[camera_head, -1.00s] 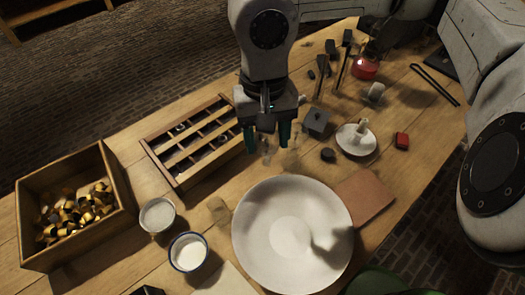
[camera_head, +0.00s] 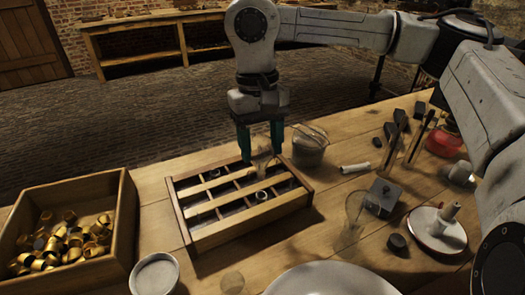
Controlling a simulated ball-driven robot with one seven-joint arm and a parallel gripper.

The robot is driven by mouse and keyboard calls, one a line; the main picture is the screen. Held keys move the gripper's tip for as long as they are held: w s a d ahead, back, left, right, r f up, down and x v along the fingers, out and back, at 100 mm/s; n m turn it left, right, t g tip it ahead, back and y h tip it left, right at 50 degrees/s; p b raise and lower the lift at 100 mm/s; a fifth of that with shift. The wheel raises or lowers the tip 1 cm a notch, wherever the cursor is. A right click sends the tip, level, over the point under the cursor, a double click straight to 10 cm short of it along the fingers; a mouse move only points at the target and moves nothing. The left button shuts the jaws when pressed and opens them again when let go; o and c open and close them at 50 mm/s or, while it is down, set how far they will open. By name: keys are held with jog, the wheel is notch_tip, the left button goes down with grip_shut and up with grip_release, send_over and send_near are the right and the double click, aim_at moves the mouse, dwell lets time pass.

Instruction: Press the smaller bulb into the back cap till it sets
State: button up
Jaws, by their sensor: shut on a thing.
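My gripper (camera_head: 261,148) is above the back right of a wooden compartment tray (camera_head: 233,237). Its teal fingers are shut on a small clear glass bulb (camera_head: 262,163), which hangs down towards the tray. A ring-shaped cap (camera_head: 261,196) stands in the tray, nearer than the bulb. Another small cap (camera_head: 214,173) shows farther back and to the left. Whether the bulb touches a cap beneath it is too faint to tell. A larger clear glass bulb (camera_head: 353,212) stands on the table to the right of the tray.
A wooden box of brass caps (camera_head: 75,243) stands at the left. A cup (camera_head: 155,276) and a large pale bowl (camera_head: 330,280) are in front. A dark block (camera_head: 383,196) and a white candle holder (camera_head: 437,229) stand farther right.

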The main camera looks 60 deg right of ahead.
aim_at(262, 170)
jog(key=shift+f+b, duration=1.15)
jog(key=shift+f, duration=1)
jog(key=shift+s+f+b, duration=0.1)
jog(key=shift+f+b, duration=1.4)
jog(key=shift+b, duration=0.5)
dwell(3.8)
